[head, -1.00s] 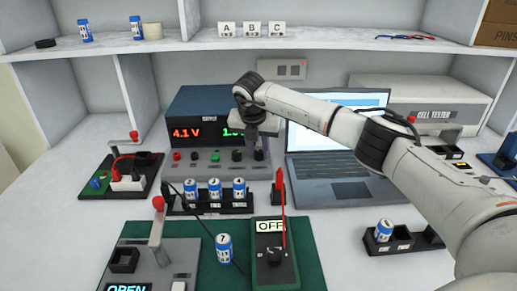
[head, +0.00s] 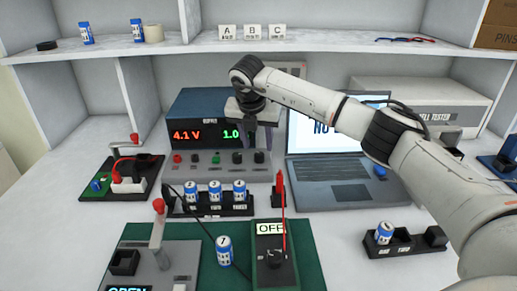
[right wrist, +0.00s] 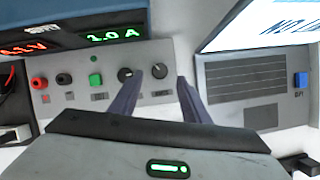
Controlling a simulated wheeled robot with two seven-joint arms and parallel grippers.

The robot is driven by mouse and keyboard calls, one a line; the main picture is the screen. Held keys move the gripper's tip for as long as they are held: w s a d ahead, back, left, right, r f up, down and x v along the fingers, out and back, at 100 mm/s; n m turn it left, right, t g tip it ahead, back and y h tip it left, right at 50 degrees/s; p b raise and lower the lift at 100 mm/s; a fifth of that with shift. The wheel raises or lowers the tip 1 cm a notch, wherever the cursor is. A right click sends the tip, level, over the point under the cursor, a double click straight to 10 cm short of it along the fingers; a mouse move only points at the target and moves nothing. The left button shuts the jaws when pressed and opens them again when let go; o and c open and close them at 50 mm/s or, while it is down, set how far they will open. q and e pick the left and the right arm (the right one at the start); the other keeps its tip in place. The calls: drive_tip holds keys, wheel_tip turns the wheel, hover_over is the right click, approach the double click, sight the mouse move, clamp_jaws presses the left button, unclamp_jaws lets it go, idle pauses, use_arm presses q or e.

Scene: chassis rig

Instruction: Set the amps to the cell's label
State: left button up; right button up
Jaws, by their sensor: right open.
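The blue power supply (head: 205,104) stands at the back of the bench. Its red display reads 4.1 V; its green display (right wrist: 110,36) reads 1.0 A in the right wrist view. Two dark knobs sit on its grey front, a left knob (right wrist: 125,74) and a right knob (right wrist: 160,69). My right gripper (right wrist: 161,76) is open, its fingers on either side of the right knob as seen from the wrist; I cannot tell whether they touch it. The gripper also shows in the head view (head: 257,148). A blue-white cell (head: 224,250) marked 7 stands on the green mat. My left gripper is out of view.
A rack (head: 210,209) of cells stands before the supply. A meter (head: 273,259) with a red probe reads OFF. The laptop (head: 350,180) is right of the supply, partly behind my arm. A tray (head: 402,243) with one cell is at front right. Cards A, B, C line the shelf.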

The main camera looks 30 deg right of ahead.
drive_tip(key=shift+v, duration=2.7)
